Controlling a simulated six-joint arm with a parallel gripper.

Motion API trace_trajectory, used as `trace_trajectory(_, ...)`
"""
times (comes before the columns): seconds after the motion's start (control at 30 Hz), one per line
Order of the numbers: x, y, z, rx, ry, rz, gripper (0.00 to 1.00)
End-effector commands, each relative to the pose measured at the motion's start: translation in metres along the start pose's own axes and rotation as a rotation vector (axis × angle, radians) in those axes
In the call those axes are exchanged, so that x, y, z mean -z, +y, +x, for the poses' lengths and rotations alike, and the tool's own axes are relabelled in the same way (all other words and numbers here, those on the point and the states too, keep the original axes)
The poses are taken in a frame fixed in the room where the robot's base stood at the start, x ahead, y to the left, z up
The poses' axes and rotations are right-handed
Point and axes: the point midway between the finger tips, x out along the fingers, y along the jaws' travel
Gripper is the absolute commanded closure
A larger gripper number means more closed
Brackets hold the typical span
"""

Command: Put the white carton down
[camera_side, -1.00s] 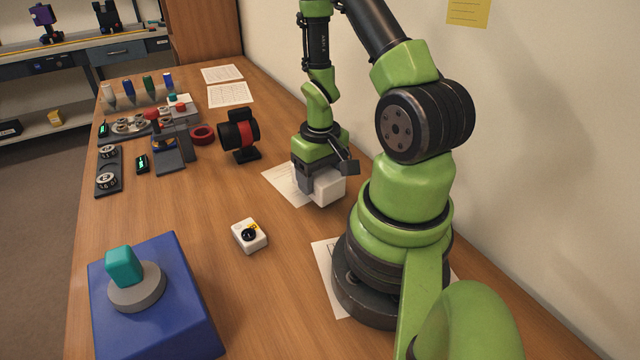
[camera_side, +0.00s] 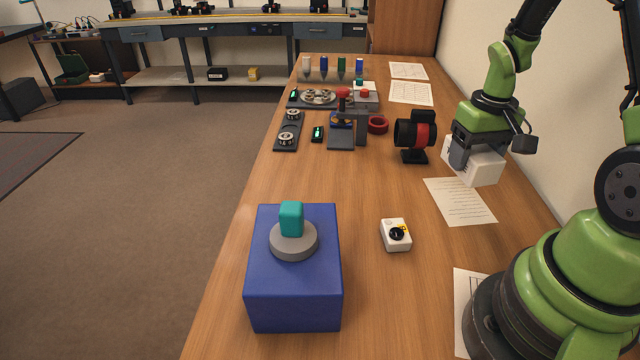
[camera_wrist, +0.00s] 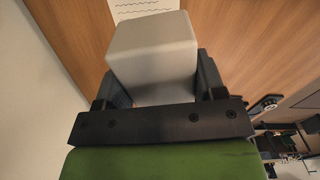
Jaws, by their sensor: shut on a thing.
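The white carton (camera_side: 484,167) is between the jaws of my gripper (camera_side: 468,150), near the wall side of the wooden table. In the wrist view the carton (camera_wrist: 155,48) fills the space between the two dark fingers (camera_wrist: 160,92), which are shut on it. In the side view it is just beyond a printed sheet (camera_side: 460,202) on the table. The gripper hides part of its near face. I cannot tell surely whether its underside is clear of the table.
A black and red lens on a stand (camera_side: 415,138) is left of the carton. A small white box with a black dial (camera_side: 396,236) and a blue block (camera_side: 295,290) are nearer. Tools and trays (camera_side: 320,97) fill the far left. The mid-table wood is mostly clear.

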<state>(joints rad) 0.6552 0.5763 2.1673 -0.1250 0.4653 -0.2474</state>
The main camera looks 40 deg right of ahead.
Motion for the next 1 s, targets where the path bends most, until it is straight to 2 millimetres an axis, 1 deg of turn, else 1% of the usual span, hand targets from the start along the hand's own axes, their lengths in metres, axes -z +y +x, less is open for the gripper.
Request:
trace_trajectory(0.03,0.018,-0.009,0.002,-0.002,0.002,-0.04,0.61)
trace_trajectory(0.1,0.04,-0.023,0.002,-0.004,-0.001,-0.089,0.61)
trace_trajectory(0.17,0.057,-0.036,0.003,-0.005,-0.002,-0.128,0.61)
trace_trajectory(0.2,0.067,-0.046,0.003,-0.007,-0.003,-0.155,0.61)
trace_trajectory(0.27,0.082,-0.062,0.003,-0.008,-0.004,-0.193,0.61)
trace_trajectory(0.3,0.091,-0.073,0.003,-0.009,-0.004,-0.218,0.61)
trace_trajectory(0.37,0.103,-0.091,0.002,-0.011,-0.004,-0.256,0.61)
trace_trajectory(0.47,0.119,-0.122,0.002,-0.013,-0.004,-0.315,0.61)
trace_trajectory(0.5,0.124,-0.136,0.001,-0.013,-0.004,-0.337,0.61)
trace_trajectory(0.63,0.134,-0.18,-0.001,-0.012,-0.001,-0.408,0.61)
trace_trajectory(0.7,0.136,-0.202,-0.002,-0.009,0.0,-0.44,0.61)
trace_trajectory(0.8,0.135,-0.228,-0.004,-0.005,0.002,-0.476,0.61)
trace_trajectory(0.9,0.132,-0.246,-0.005,-0.002,0.003,-0.501,0.61)
trace_trajectory(1.0,0.13,-0.257,-0.006,0.002,0.004,-0.515,0.61)
